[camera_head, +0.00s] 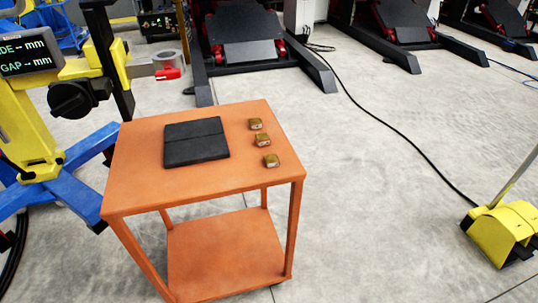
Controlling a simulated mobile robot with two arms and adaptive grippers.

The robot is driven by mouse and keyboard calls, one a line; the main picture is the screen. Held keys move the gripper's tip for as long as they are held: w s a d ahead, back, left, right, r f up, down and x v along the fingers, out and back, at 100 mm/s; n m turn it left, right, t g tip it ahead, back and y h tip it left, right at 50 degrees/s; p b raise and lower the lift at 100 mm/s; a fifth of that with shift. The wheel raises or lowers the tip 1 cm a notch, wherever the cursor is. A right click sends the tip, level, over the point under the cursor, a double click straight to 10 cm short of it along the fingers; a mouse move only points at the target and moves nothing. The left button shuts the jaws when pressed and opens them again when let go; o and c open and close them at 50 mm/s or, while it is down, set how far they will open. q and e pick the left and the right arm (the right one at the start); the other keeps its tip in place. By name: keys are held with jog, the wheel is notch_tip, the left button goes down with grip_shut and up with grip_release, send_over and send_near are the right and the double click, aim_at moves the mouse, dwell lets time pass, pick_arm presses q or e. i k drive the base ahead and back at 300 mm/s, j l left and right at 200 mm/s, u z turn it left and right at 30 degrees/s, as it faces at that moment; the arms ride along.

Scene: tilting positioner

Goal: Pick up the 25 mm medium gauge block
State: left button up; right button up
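Three small gauge blocks with brownish-gold tops and pale fronts stand in a slanting row on the right part of an orange table (128,180). The far block (255,124) is nearest the back edge. The middle block (263,140) is between the others. The near block (271,160) is closest to the front right corner. They look close in size, and any size marks are too small to read. Neither of my grippers shows in the head view, and nothing is touching the blocks.
A black folded pad (196,142) lies left of the blocks. A yellow machine with a display (28,58) and blue legs (85,155) stands close to the table's left. A yellow floor unit (505,232) and black cable (400,137) are at right.

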aim_at(254, 123)
jog(key=i+l+u, duration=0.1)
jog(key=u, duration=0.3)
jog(key=i+l+u, duration=0.1)
jog(key=u, duration=0.25)
jog(key=l+u, duration=0.4)
jog(key=i+l+u, duration=0.1)
jog(key=u, duration=0.3)
